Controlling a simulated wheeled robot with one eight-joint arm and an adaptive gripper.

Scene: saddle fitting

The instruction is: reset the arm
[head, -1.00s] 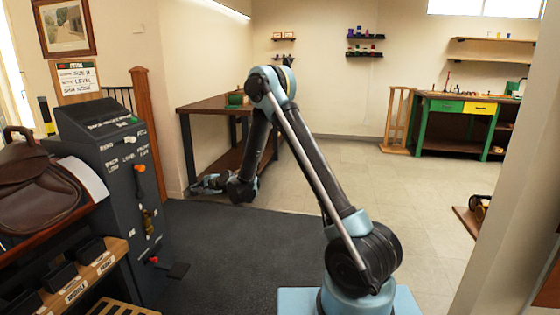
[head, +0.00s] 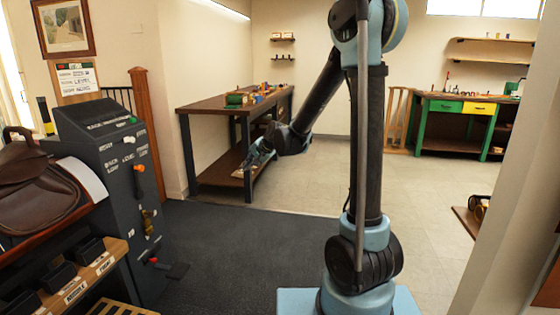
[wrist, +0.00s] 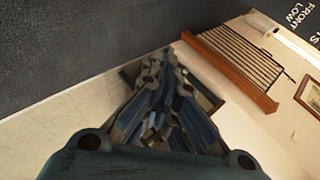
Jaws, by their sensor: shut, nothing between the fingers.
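My gripper (head: 248,167) is at the end of my raised arm, in front of the dark workbench in the head view. It is small there, with its fingers pointing down and left. In the wrist view my gripper (wrist: 168,62) has its fingers together with nothing between them. The arm stands nearly upright above its blue base, with the forearm angled down to the left. The gripper appears clear of other things, though its distance from the bench is hard to tell.
A dark workbench (head: 214,106) with small items stands behind the gripper. A grey lever cabinet (head: 110,160) and a brown saddle (head: 35,190) are at left. A green and yellow bench (head: 458,106) is at back right. Dark mat (head: 220,235) lies open in between.

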